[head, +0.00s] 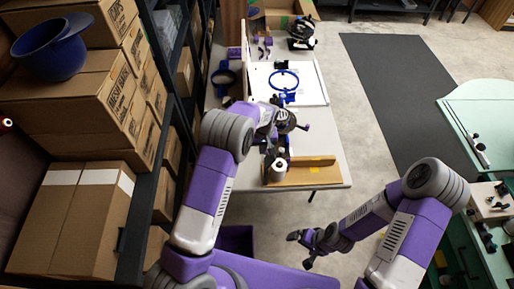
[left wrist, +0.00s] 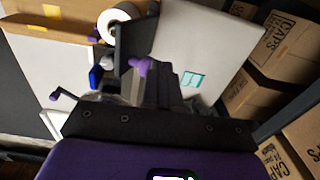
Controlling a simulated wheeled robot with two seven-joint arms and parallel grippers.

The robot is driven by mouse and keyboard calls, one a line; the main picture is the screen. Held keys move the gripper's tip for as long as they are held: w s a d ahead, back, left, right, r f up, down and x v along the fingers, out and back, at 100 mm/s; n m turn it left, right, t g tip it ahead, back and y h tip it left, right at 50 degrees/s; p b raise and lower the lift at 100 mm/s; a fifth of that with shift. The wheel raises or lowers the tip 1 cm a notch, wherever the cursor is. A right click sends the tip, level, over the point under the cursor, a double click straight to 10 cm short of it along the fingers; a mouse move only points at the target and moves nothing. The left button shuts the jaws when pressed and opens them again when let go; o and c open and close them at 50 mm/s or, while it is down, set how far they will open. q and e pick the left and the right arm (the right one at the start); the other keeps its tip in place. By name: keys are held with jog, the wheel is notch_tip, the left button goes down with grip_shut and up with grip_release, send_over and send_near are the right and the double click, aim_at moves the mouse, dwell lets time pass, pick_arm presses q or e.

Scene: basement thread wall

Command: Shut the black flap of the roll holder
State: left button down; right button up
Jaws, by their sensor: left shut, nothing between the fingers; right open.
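The roll holder shows at the near end of the white table, with a white roll (head: 278,170) that also shows at the top of the left wrist view (left wrist: 115,20). A dark panel (left wrist: 136,40), seemingly the black flap, stands up beside the roll in the left wrist view. In the head view the flap is mostly hidden behind my arm and hand. My left gripper (head: 272,143) is shut and empty, close to the holder. Its purple tip (left wrist: 140,65) appears at the panel's lower edge; I cannot tell whether they touch. My right gripper (head: 299,249) is open and empty, away from the table.
A brown tray (head: 315,174) lies at the table's near edge. A blue ring (head: 284,80) stands on a white board farther back. Cardboard boxes (head: 75,225) fill the shelves at left. A green table (head: 480,115) stands at right, with open floor between.

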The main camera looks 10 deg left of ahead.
pick_arm(q)
jog(key=d+y, duration=0.2)
jog(key=d+y+b, duration=0.1)
jog(key=shift+w+f+g, duration=0.25)
jog(key=shift+w+g, duration=0.15)
jog(key=shift+w+d+f+y+b, duration=0.1)
jog(key=shift+w+d+y+b, duration=0.05)
jog(key=shift+d+y+b, duration=0.25)
jog(key=shift+w+d+f+b, duration=0.3)
jog(key=shift+d+f+b, duration=0.35)
jog(key=shift+d+b, duration=0.4)
jog(key=shift+w+d+f+b, duration=0.25)
jog(key=shift+d+f+b, duration=0.45)
jog(key=shift+d+b, duration=0.25)
jog(key=shift+w+d+f+b, duration=0.3)
jog(key=shift+d+f+b, duration=0.35)
jog(key=shift+d+b, duration=0.4)
jog(key=shift+d+f, duration=0.1)
jog(key=shift+f, duration=0.15)
jog(key=shift+s+f+b, duration=0.1)
jog(key=shift+f+b, duration=0.05)
jog(key=shift+b, duration=0.15)
jog(key=p+v, duration=0.3)
jog(key=v, duration=0.5)
